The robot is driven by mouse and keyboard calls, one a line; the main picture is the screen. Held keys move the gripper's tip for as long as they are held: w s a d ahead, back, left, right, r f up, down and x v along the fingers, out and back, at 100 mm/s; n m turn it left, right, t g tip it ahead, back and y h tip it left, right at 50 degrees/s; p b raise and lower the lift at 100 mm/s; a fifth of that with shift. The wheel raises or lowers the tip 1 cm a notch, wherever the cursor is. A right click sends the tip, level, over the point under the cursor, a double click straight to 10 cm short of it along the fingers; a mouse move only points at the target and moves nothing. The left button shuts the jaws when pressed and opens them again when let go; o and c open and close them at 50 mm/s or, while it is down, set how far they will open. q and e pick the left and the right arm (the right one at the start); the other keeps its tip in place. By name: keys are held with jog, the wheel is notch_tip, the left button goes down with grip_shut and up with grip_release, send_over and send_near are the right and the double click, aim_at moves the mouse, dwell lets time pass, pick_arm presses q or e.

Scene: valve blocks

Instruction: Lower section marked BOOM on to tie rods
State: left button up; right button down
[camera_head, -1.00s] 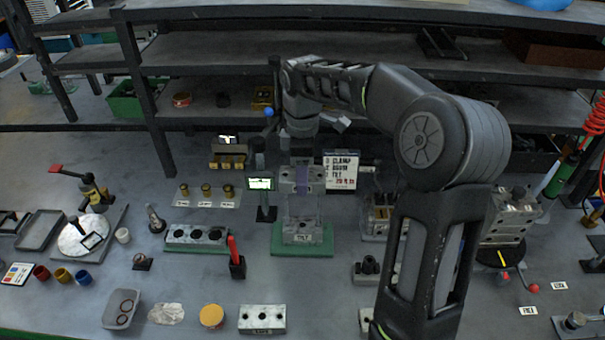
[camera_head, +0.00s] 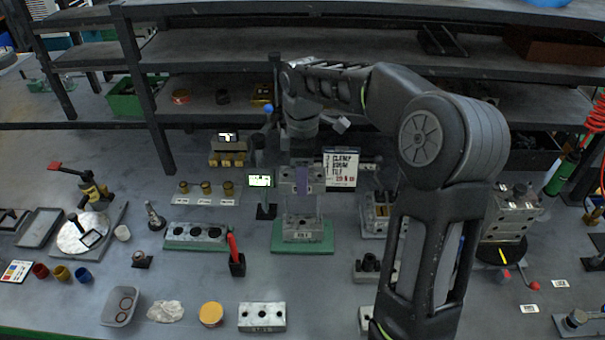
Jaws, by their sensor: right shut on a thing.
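My right gripper (camera_head: 301,164) comes down from above at the middle of the bench, and its fingers are hard to make out. It is shut on a grey metal section (camera_head: 288,186) with a purple band, held upright. I cannot read a BOOM mark on it. Directly below stands a grey base block (camera_head: 302,226) with a label that looks like TILT, on a green plate (camera_head: 303,250). Pale upright tie rods (camera_head: 318,206) seem to show between the two, but I cannot tell how far they enter the held section. My left gripper is out of view.
A small lit display (camera_head: 260,181) stands close left of the stack, and a lettered sign (camera_head: 341,170) close behind right. A holed block on a green pad (camera_head: 196,236) and a red-handled tool (camera_head: 235,257) lie left. A holed block (camera_head: 262,317) sits in front.

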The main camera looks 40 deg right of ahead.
jog(key=shift+f+b, duration=3.8)
jog(key=shift+f, duration=2)
jog(key=shift+c, duration=2.4)
grip_release()
jog(key=shift+r, duration=0.1)
notch_tip(320, 180, up, 8)
jog(key=shift+f, duration=0.15)
